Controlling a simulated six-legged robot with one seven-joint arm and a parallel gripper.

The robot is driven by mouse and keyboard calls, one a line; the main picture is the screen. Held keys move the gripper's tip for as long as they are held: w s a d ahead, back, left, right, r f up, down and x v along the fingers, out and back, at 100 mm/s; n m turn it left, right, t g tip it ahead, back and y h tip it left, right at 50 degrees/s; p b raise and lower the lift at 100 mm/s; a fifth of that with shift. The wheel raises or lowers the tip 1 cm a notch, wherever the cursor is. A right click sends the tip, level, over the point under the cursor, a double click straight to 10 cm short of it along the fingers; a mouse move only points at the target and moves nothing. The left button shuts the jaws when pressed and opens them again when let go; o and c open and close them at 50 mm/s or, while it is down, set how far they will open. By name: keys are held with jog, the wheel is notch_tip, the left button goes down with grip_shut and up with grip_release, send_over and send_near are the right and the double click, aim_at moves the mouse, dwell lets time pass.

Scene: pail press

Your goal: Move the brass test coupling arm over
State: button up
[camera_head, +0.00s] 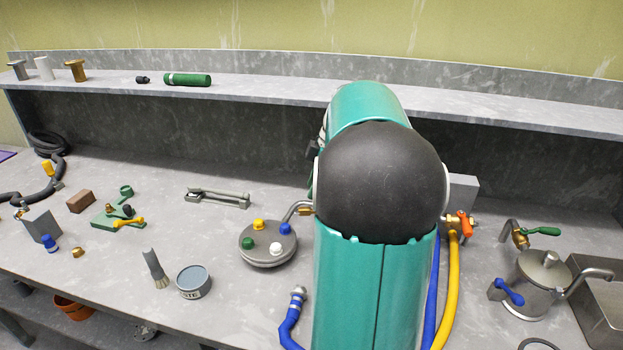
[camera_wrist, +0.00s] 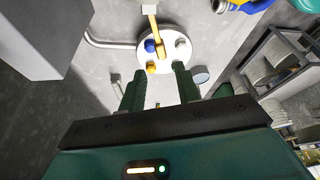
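In the wrist view a brass-coloured arm (camera_wrist: 153,28) reaches from a pale block at the top down over a round pale plate (camera_wrist: 167,60). The plate carries blue, yellow and pale caps around the arm's end. My gripper (camera_wrist: 157,72) is open, its two green fingers apart and pointing at the plate; nothing shows held between them. The distance to the plate is hard to judge. In the head view the grey round plate (camera_head: 268,261) with its coloured caps stands left of my arm, which hides my gripper and most of the brass arm.
A bent grey pipe (camera_head: 294,209) rises by the plate. A blue hose (camera_head: 291,322) and a tin (camera_head: 194,281) stand in front. A metal pot (camera_head: 540,277), an orange-handled valve (camera_head: 462,224) and a yellow hose (camera_head: 453,275) are right of my arm. A shelf (camera_head: 270,90) runs behind.

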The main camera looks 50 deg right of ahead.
aim_at(305, 209)
jog(key=x, duration=0.7)
jog(key=shift+s, duration=0.2)
jog(key=c, duration=0.5)
jog(key=shift+w+d+r+m+h, duration=0.15)
jog(key=shift+d+m+h, duration=0.9)
jog(key=shift+m, duration=1.4)
jog(key=shift+w+d+f+m+h, duration=0.15)
jog(key=shift+d+m+h, duration=0.4)
jog(key=shift+d+m, duration=1.45)
jog(key=shift+w+d+r+m+h, duration=0.15)
jog(key=shift+d+m+h, duration=0.7)
jog(key=shift+m, duration=2)
jog(key=shift+c, duration=0.2)
jog(key=o, duration=0.8)
jog(key=shift+o, duration=0.2)
